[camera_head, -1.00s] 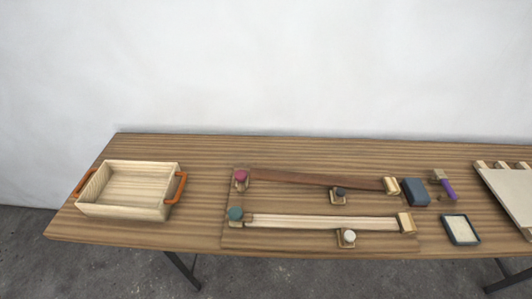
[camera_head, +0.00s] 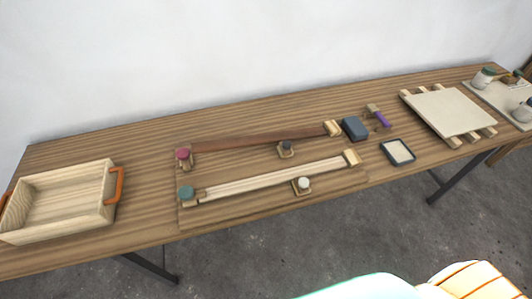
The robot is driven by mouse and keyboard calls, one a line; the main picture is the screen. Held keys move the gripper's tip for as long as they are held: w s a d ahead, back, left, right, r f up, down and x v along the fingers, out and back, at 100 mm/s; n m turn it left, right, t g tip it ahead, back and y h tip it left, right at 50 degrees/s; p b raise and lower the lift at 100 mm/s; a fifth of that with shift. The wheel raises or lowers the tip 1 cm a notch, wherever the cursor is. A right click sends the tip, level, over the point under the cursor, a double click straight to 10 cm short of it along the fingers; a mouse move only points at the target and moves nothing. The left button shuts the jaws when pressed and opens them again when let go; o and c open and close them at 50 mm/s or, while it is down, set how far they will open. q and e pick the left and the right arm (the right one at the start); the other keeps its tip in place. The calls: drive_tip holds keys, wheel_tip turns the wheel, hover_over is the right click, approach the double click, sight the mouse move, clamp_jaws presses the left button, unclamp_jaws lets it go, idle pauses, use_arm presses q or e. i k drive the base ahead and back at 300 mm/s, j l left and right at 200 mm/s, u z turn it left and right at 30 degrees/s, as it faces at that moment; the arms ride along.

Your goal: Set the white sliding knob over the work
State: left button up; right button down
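The white knob (camera_head: 303,183) sits on a small wooden block just in front of the pale wood strip (camera_head: 270,180), toward its right half. It appears beside the strip, not over it. The strip lies on a low wooden board (camera_head: 230,214), between a teal knob (camera_head: 187,192) at its left end and a wooden end block (camera_head: 351,158) at its right. Behind it lies a dark reddish strip (camera_head: 250,138) with a maroon knob (camera_head: 183,154) at its left and a dark knob (camera_head: 285,147) in front. Neither gripper is in view.
An open wooden box (camera_head: 60,200) with orange handles stands at the left. A blue block (camera_head: 354,128), a purple-handled tool (camera_head: 379,117), a shallow tray (camera_head: 397,152) and a pale panel on slats (camera_head: 448,111) lie to the right. Jars (camera_head: 484,77) stand far right.

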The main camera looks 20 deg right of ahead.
sight(303, 184)
drive_tip(key=z, duration=0.9)
